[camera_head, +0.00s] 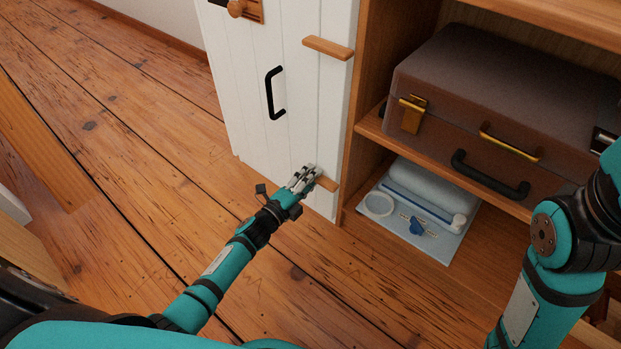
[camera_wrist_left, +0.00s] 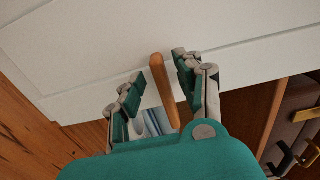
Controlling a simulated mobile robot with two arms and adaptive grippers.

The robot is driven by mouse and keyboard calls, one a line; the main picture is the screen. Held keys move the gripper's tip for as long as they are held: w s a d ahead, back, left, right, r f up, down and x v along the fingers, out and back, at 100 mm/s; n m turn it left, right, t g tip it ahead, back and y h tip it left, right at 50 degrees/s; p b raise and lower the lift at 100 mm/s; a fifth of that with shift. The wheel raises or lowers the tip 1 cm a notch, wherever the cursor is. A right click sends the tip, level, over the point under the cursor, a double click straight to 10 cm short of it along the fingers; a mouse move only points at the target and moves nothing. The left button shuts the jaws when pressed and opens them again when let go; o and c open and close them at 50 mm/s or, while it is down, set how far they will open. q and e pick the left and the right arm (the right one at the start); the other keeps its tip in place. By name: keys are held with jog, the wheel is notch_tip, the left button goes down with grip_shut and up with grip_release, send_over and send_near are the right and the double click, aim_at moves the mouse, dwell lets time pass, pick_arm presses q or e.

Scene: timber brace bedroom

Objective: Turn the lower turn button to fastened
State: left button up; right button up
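The lower turn button (camera_head: 327,184) is a small wooden bar low on the white door (camera_head: 290,130), near its right edge. My left gripper (camera_head: 304,178) is at the button and hides part of it in the head view. In the left wrist view, the button (camera_wrist_left: 163,85) stands between the spread fingers of my left gripper (camera_wrist_left: 156,76). The gripper is open, with a gap on each side of the bar, narrower on the right. My right gripper is out of view; only part of the right arm shows.
An upper turn button (camera_head: 328,47) lies across the door's right edge. A black handle (camera_head: 275,93) is on the door. Right of it, an open shelf holds a brown suitcase (camera_head: 490,110), with a light blue mat (camera_head: 452,240) and small items below.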

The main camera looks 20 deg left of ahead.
pick_arm(q)
jog(key=v, duration=1.2)
jog(key=shift+r, duration=0.1)
